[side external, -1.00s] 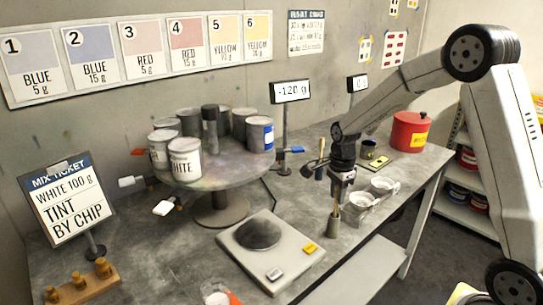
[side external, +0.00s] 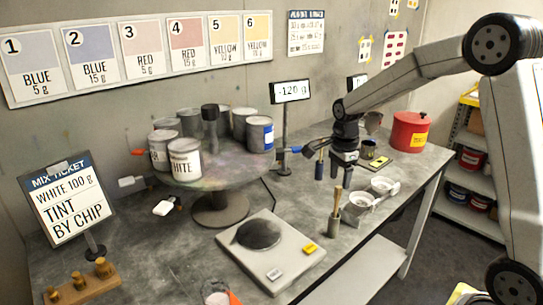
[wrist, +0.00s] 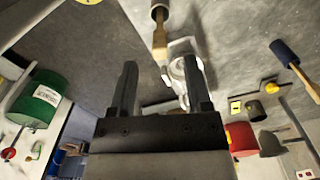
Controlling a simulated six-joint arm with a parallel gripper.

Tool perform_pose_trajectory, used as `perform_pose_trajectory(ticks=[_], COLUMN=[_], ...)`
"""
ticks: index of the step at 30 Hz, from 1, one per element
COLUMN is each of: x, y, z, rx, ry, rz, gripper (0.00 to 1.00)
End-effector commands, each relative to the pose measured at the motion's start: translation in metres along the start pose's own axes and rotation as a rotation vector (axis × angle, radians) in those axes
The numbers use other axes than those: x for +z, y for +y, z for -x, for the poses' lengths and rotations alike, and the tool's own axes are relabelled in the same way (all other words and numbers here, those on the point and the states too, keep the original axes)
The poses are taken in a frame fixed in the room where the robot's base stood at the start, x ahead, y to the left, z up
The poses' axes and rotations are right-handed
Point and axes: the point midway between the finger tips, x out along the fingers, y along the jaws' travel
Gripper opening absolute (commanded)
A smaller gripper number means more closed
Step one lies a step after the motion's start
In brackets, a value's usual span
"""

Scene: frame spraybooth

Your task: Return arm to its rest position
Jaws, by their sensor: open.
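My gripper (side external: 345,174) hangs with its fingers down above the workbench (side external: 395,215), near the white cups and the brush pot. It is empty. In the wrist view the two dark fingers of my gripper (wrist: 160,75) stand apart with nothing held between them. My arm reaches in from the right, its elbow high at the upper right of the side view.
A wooden-handled brush (side external: 337,198) stands in a small pot just below my gripper. Two white cups (side external: 384,185) sit beside it. A red can (side external: 408,132) stands right. The turntable (side external: 220,178) with several cans and a scale (side external: 282,258) are left.

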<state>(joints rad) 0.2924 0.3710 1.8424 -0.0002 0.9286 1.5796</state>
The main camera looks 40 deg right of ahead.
Motion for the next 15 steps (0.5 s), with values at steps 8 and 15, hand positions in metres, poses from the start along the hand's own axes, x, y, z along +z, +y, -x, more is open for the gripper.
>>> perform_pose_trajectory(ticks=[8,15], x=[0.0,0.001], y=[0.0,0.001], z=[0.023,0.024], rx=[-0.001,-0.001], ry=[0.0,0.0], rz=[0.0,0.01], gripper=[0.63,0.63])
